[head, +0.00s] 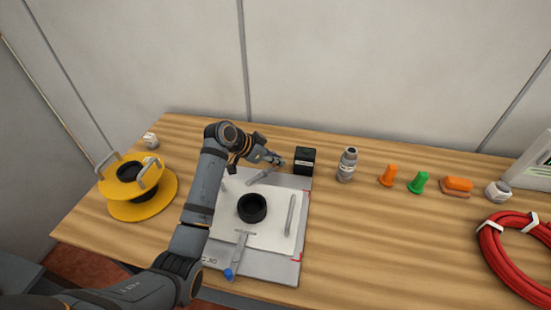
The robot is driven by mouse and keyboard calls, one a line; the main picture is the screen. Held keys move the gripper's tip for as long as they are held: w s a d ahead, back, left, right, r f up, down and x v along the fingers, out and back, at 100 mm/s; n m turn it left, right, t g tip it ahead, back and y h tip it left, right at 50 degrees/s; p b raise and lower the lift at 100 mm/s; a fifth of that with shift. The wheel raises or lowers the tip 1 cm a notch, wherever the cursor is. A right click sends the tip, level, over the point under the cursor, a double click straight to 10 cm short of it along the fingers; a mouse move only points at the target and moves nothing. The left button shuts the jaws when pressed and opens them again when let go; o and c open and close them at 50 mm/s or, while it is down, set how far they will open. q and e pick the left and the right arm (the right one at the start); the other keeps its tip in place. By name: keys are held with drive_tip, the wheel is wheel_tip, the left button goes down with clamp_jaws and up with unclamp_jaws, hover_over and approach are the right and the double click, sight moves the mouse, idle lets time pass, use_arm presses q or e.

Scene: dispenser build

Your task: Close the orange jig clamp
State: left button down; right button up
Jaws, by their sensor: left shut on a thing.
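The jig is a grey base plate (282,268) with a white plate on it, on the wooden table. A black ring (252,208) stands on the white plate. At the jig's back edge, a grey clamp arm (258,178) lies beside my left gripper (279,163). That gripper is shut at this back clamp; its fingers are small and hide the handle, so no orange shows there. A second clamp (240,250) at the front edge has a blue handle tip (228,273). My right gripper is out of view.
A black box (305,161) stands just right of my left gripper. A yellow spool (150,203) stands left.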

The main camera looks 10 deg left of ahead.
use_arm(q)
drive_tip(key=shift+a+r+n+p, duration=0.1)
drive_tip(key=shift+r+n+p, duration=0.15)
drive_tip(key=shift+p, duration=0.35)
drive_tip(key=n+y+p, duration=0.1)
drive_tip(key=p, duration=0.1)
drive_tip(key=a+n+t+y+p, duration=0.1)
drive_tip(key=n+p, duration=0.1)
drive_tip(key=p, duration=0.1)
drive_tip(key=n+t+y+p, duration=0.1)
drive_tip(key=n+p, duration=0.1)
drive_tip(key=shift+w+a+y, duration=0.3)
drive_tip(key=shift+w+a, duration=0.05)
drive_tip(key=shift+w, duration=0.05)
drive_tip(key=shift+w+a+f+n+t+y+p, duration=0.15)
drive_tip(key=shift+a+n+t+y+p, duration=0.25)
drive_tip(key=shift+n+y+p, duration=0.55)
drive_tip(key=shift+p, duration=0.4)
drive_tip(key=c, duration=1.3)
unclamp_jaws()
drive_tip(key=shift+f, duration=0.1)
drive_tip(key=v, duration=1.2)
drive_tip(key=shift+a, duration=0.2)
